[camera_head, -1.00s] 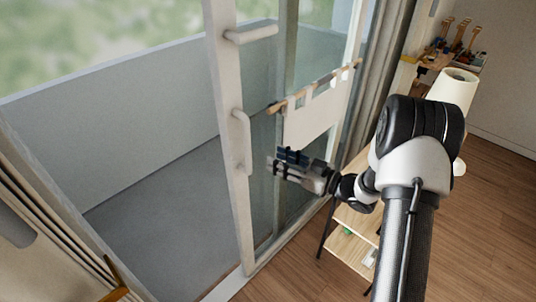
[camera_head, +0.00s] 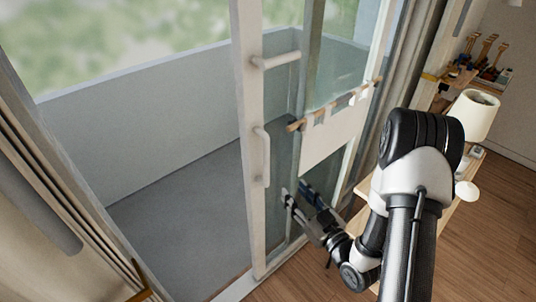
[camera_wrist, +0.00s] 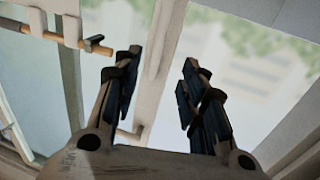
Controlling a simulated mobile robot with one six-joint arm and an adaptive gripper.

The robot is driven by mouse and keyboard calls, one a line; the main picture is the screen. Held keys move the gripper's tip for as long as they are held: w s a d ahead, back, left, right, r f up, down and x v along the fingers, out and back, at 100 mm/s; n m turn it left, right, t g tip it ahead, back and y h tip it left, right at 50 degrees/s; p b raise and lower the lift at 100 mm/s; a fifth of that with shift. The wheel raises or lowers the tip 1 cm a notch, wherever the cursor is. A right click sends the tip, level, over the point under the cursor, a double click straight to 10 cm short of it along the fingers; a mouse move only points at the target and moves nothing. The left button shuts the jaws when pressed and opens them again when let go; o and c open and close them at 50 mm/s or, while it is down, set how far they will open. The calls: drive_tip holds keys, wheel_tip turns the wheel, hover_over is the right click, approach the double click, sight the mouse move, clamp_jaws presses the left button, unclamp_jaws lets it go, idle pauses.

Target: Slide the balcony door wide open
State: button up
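The balcony door (camera_head: 248,120) is a glass panel in a white frame, standing toward the right of its opening. A wide gap onto the balcony lies to its left. One white bar handle (camera_head: 262,157) is on its edge stile, and another handle (camera_head: 277,60) shows higher up. My gripper (camera_head: 294,196) is to the right of the lower handle and a little below it, in front of the glass. In the wrist view my gripper (camera_wrist: 163,60) is open with nothing between its fingers. The door's pale stile (camera_wrist: 162,45) shows beyond the fingers. Contact with the glass cannot be told.
A wooden rod with a white cloth (camera_head: 330,140) hangs by the glass, right of the handles. A lamp (camera_head: 474,113) and a wooden shelf (camera_head: 440,215) stand at the right. The balcony floor (camera_head: 180,220) is clear. Curtains (camera_head: 60,150) hang at the left.

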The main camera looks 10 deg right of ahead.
sight(268, 161)
drive_tip(key=b+x, duration=0.1)
drive_tip(key=x, duration=1.6)
drive_tip(key=shift+w, duration=0.1)
clamp_jaws()
